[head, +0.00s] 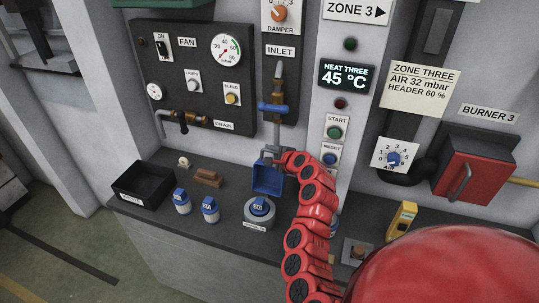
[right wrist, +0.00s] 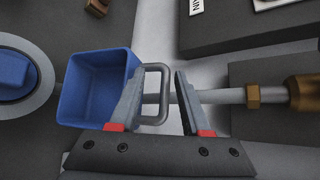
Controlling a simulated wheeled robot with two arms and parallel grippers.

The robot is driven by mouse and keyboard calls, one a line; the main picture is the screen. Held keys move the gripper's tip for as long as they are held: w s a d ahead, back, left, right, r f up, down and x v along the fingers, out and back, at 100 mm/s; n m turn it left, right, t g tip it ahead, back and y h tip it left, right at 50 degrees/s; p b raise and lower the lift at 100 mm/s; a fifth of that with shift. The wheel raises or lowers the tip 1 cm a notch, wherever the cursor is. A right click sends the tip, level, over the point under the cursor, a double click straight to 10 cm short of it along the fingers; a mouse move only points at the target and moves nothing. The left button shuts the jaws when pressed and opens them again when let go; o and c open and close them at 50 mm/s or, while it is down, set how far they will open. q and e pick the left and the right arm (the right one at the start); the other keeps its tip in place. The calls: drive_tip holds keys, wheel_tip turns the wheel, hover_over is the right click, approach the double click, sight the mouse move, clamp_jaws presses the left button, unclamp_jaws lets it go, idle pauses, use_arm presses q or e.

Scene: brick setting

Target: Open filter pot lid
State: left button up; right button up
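A blue, square, open-topped box (head: 268,178) with a grey loop handle (right wrist: 164,92) is below the inlet pipe at the back of the bench. In the right wrist view the blue box (right wrist: 98,88) is left of my fingers. My right gripper (right wrist: 155,100) is open, with the handle's outer bar between its fingers; no firm grip shows. In the head view the right gripper (head: 272,155) is small and partly hidden by its arm. In front stands a round grey pot (head: 258,222) with a blue labelled piece in it. I cannot tell which part is the filter pot lid. My left gripper is out of view.
Two blue-capped white containers (head: 210,210), a brown block (head: 207,178) and a black tray (head: 143,188) stand left on the bench. A blue-handled valve (head: 272,107) is above the gripper. A yellow device (head: 402,220) stands to the right.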

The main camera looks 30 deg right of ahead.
drive_tip(key=shift+s+r, duration=0.25)
drive_tip(key=shift+s, duration=0.2)
drive_tip(key=v, duration=1.6)
drive_tip(key=shift+s, duration=0.2)
drive_tip(key=shift+a, duration=0.1)
